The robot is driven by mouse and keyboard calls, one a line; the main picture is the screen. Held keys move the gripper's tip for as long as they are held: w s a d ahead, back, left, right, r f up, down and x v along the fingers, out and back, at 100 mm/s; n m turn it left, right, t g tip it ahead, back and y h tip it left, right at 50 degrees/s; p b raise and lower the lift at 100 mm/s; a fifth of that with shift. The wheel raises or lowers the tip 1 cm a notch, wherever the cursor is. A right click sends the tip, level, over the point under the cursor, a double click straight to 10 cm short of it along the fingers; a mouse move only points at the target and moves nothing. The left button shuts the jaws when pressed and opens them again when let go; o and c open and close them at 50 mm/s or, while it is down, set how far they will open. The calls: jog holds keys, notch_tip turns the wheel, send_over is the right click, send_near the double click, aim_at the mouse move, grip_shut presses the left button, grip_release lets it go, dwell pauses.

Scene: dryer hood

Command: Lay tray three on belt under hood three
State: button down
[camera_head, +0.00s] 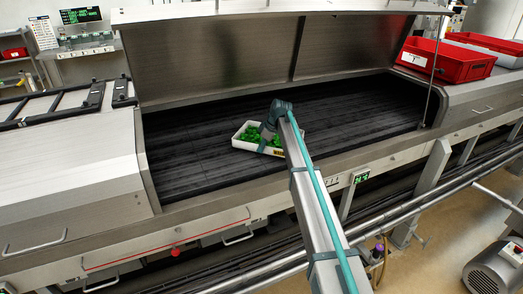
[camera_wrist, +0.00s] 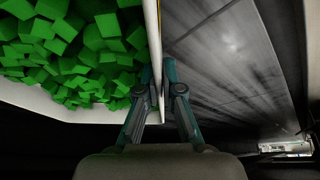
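A white tray (camera_head: 240,145) filled with green cubes (camera_head: 250,135) is over the dark belt (camera_head: 190,150) under the raised hood, near the front middle. I cannot tell whether it touches the belt. A small yellow label shows on its front, too small to read. My gripper (camera_wrist: 158,82) has one finger on each side of the tray's thin white wall and appears shut on it. The green cubes (camera_wrist: 75,50) fill the upper left of the wrist view. My gripper's wrist hides part of the tray in the head view.
The steel hood lid (camera_head: 215,60) stands open behind the belt. Bare belt lies left and right of the tray. A thin strut (camera_head: 434,75) stands at the right end. Red bins (camera_head: 440,60) sit at the right. A steel front edge (camera_head: 215,200) runs before the belt.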

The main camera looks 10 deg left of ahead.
jog(key=shift+f, duration=0.75)
jog(key=shift+f, duration=0.1)
jog(key=c, duration=1.3)
grip_release()
jog(key=shift+s, duration=0.1)
jog(key=b+v, duration=0.3)
jog(key=v, duration=0.9)
